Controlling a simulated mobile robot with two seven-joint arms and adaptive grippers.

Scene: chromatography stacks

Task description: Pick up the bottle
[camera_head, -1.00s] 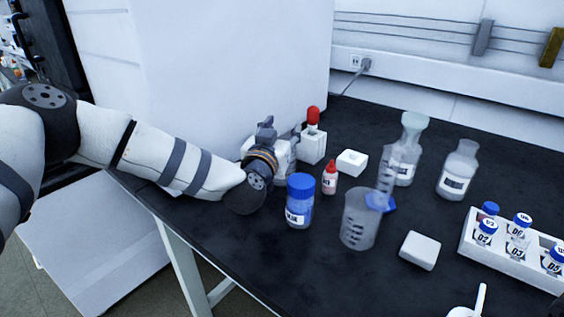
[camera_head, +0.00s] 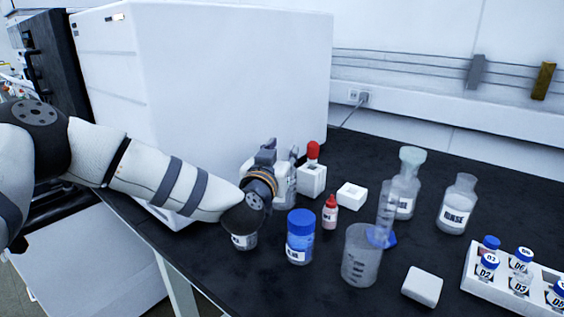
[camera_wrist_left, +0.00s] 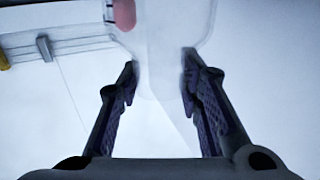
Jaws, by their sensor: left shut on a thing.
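My left gripper (camera_head: 281,157) is shut on a clear, pale bottle (camera_wrist_left: 160,65). In the left wrist view the bottle stands out between the two fingers (camera_wrist_left: 160,88), its narrower part nearest them and its wider body at the top edge. In the head view my wrist and fingers hide most of the held bottle, and only a pale side of it (camera_head: 291,189) shows. Its label and base cannot be made out. The right gripper is not in view.
Close by stand a labelled jar (camera_head: 243,241) under my wrist, a blue-capped bottle (camera_head: 300,238), a red-bulb dropper in a white block (camera_head: 312,180) and a small red-capped bottle (camera_head: 330,217). A beaker (camera_head: 360,258), flasks and a vial rack (camera_head: 480,281) are rightward. A large white cabinet (camera_head: 220,85) is behind.

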